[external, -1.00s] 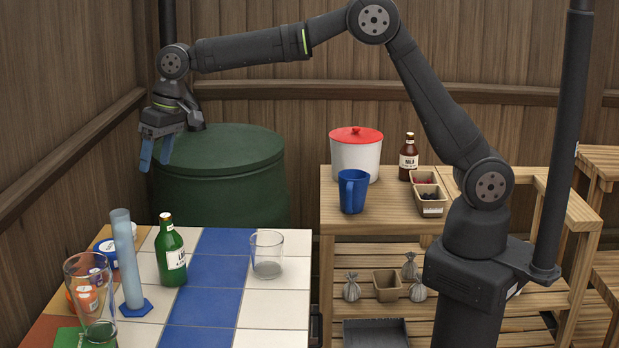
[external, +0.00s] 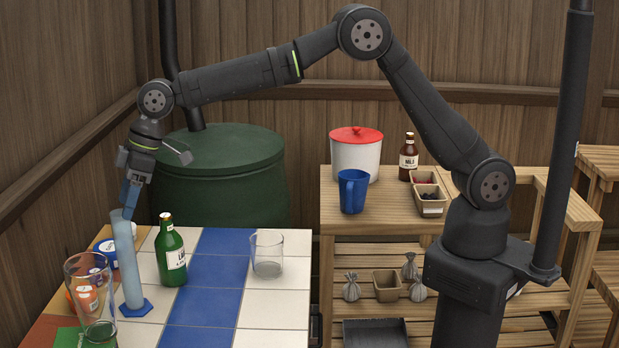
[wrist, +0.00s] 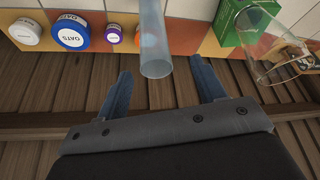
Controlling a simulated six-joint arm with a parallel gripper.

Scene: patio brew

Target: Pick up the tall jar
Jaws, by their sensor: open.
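The tall jar (external: 126,262) is a slim, pale-blue clear cylinder. It stands upright on a blue hexagonal foot on the tiled table. My gripper (external: 131,203) is open, with its blue fingers pointing down at the jar's top end. In the wrist view, the tall jar (wrist: 153,38) shows its open rim between the two spread fingertips of my gripper (wrist: 161,69), with a gap on each side. The external view does not show clearly whether a finger touches the rim.
A green bottle (external: 171,252) stands right of the jar, and a glass beaker (external: 267,255) farther right. A tall clear glass (external: 90,295) stands at the front left. Lidded tubs, one marked OATS (wrist: 71,30), and a green box (wrist: 232,22) are close by.

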